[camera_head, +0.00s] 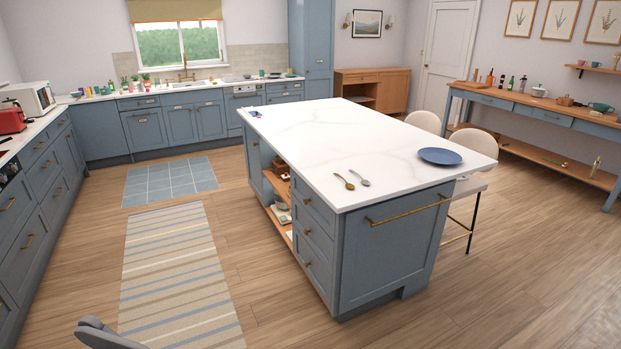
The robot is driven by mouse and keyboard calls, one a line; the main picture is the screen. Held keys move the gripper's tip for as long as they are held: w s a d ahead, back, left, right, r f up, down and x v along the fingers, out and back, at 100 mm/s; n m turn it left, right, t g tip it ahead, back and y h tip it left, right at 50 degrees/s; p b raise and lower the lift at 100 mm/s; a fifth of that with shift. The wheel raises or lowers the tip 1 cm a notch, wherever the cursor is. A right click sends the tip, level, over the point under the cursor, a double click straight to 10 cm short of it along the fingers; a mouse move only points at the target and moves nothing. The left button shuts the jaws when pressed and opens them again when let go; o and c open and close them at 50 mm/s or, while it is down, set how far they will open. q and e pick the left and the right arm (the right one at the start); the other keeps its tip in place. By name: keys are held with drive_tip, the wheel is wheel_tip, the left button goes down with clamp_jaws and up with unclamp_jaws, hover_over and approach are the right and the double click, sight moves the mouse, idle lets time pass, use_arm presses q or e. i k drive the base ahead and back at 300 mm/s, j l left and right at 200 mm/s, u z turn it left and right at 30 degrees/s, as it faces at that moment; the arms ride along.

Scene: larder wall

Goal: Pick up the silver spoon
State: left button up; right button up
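The silver spoon (359,178) lies on the white marble top of the kitchen island (330,140), near its close end. A gold-coloured spoon (344,181) lies just to its left, apart from it. A grey rounded part that seems to be mine shows at the bottom left edge, far from the spoons. I cannot make out fingertips on it. Neither gripper is clearly in view, and nothing is seen touching the silver spoon.
A blue plate (443,156) lies right of the spoons on the island. Two pale stools (477,149) stand along the island's right side. A striped rug (175,265) and open wooden floor lie left of the island. A blue side table (520,104) stands at the right wall.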

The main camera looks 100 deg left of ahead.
sight(364, 181)
drive_tip(key=u, duration=2.95)
drive_tip(key=i+j, duration=0.1)
drive_tip(key=i, duration=0.35)
drive_tip(key=i+j+z, duration=0.15)
drive_tip(key=i, duration=0.35)
drive_tip(key=i+j, duration=0.1)
drive_tip(key=i, duration=0.35)
drive_tip(key=i+j+z, duration=0.1)
drive_tip(key=i, duration=0.4)
drive_tip(key=i+j, duration=0.25)
drive_tip(key=i, duration=0.2)
drive_tip(key=i+j+z, duration=0.15)
drive_tip(key=i, duration=0.3)
